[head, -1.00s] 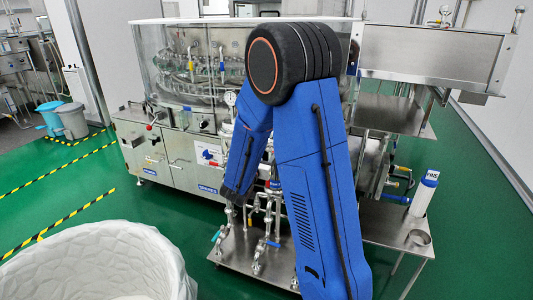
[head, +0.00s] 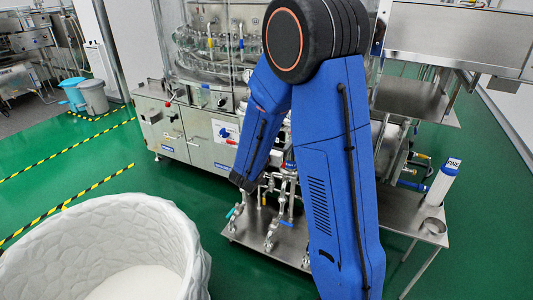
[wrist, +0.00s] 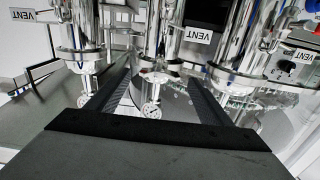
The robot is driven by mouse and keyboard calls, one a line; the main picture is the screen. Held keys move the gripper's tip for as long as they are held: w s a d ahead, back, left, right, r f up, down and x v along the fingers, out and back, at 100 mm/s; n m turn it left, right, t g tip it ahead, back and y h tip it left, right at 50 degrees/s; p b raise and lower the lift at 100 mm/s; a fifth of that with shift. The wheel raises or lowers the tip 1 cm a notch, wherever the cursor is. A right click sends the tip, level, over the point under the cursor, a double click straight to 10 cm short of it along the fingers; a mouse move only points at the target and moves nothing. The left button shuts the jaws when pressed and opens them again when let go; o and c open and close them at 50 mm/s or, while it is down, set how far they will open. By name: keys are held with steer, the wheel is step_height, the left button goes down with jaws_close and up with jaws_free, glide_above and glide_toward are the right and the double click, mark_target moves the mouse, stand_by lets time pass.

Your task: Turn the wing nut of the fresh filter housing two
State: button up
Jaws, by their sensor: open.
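In the wrist view, my gripper (wrist: 160,78) is open, with its dark fingers apart and nothing clearly held between them. Shiny steel housings stand ahead: one at the left (wrist: 80,32), one in the middle (wrist: 158,35) between the fingers, and one at the right (wrist: 236,40). I cannot tell which is housing two, and I cannot make out a wing nut. White VENT tags (wrist: 198,36) hang by them.
A steel cart (head: 262,238) with pipes and coloured valve handles stands below my arm. The glass-fronted washer (head: 207,45) is behind. A white cylinder marked FINE (head: 443,183) stands on a side table at the right. A large white bin (head: 55,236) is at front left.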

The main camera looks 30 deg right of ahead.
steer(key=v, duration=1.3)
steer(key=shift+s+a, duration=0.1)
steer(key=s+d+g+y, duration=0.1)
steer(key=s+d+g, duration=0.2)
steer(key=s, duration=0.3)
steer(key=s+d+r+n+g+y, duration=0.1)
steer(key=s+d+g, duration=0.25)
steer(key=s, duration=0.25)
steer(key=s+d+g+y, duration=0.1)
steer(key=s+d+g, duration=0.25)
steer(key=s, duration=0.35)
steer(key=s+a+n+y, duration=0.4)
steer(key=s+a+y, duration=0.1)
steer(key=s+y, duration=0.15)
steer(key=s+a+r+n+t+y, duration=0.2)
steer(key=a+r+n+t+y, duration=0.1)
steer(key=a, duration=0.5)
steer(key=r+n+y, duration=0.1)
steer(key=n, duration=0.1)
steer(key=shift+s+a+n+t+y, duration=0.3)
steer(key=shift+s+a+t+y, duration=0.05)
steer(key=shift+s+t, duration=0.05)
